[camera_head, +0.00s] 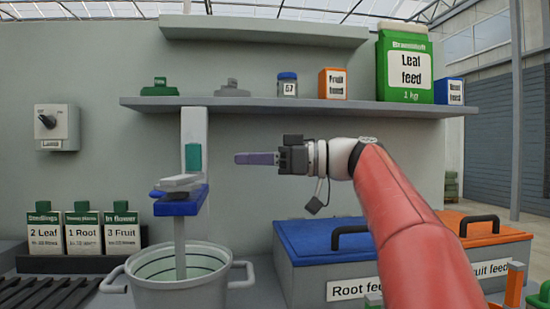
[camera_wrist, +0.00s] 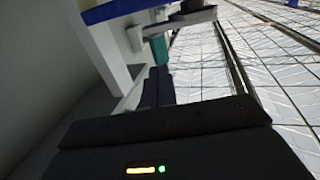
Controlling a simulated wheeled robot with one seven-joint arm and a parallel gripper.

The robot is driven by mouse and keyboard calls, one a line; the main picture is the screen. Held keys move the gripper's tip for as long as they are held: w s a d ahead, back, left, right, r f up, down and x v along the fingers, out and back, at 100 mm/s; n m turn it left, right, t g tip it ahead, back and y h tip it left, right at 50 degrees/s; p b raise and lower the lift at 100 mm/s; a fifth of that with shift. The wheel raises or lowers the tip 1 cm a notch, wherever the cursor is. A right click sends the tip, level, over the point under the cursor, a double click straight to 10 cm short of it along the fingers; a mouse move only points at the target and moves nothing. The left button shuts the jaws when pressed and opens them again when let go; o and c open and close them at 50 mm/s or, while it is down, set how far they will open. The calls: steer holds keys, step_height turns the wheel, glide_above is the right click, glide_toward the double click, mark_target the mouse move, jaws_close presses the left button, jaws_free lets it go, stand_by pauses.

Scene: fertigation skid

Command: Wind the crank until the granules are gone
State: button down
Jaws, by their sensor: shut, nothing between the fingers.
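The crank (camera_head: 180,183) is a pale grey arm on top of a blue bracket (camera_head: 181,203), with an upright teal grip (camera_head: 193,157) on it. A grey shaft runs from the bracket down into a grey two-handled pot (camera_head: 182,290). I see pale walls with dark green rings inside the pot; no granules can be made out from this angle. My gripper (camera_head: 238,158) is shut and empty, pointing left at the height of the teal grip, with a gap between them. In the wrist view the teal grip (camera_wrist: 158,50) shows beyond my dark fingers (camera_wrist: 157,88).
A blue-lidded bin (camera_head: 318,240) and an orange-lidded one are at right, under my arm. A shelf (camera_head: 300,107) with tubs and boxes hangs above. A dial box (camera_head: 56,127) is on the wall.

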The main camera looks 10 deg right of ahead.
mark_target(200, 159)
steer(key=p+x, duration=0.1)
steer(key=x, duration=0.5)
steer(key=shift+w+a, duration=0.15)
steer(key=shift+a, duration=0.25)
steer(key=shift+w, duration=0.1)
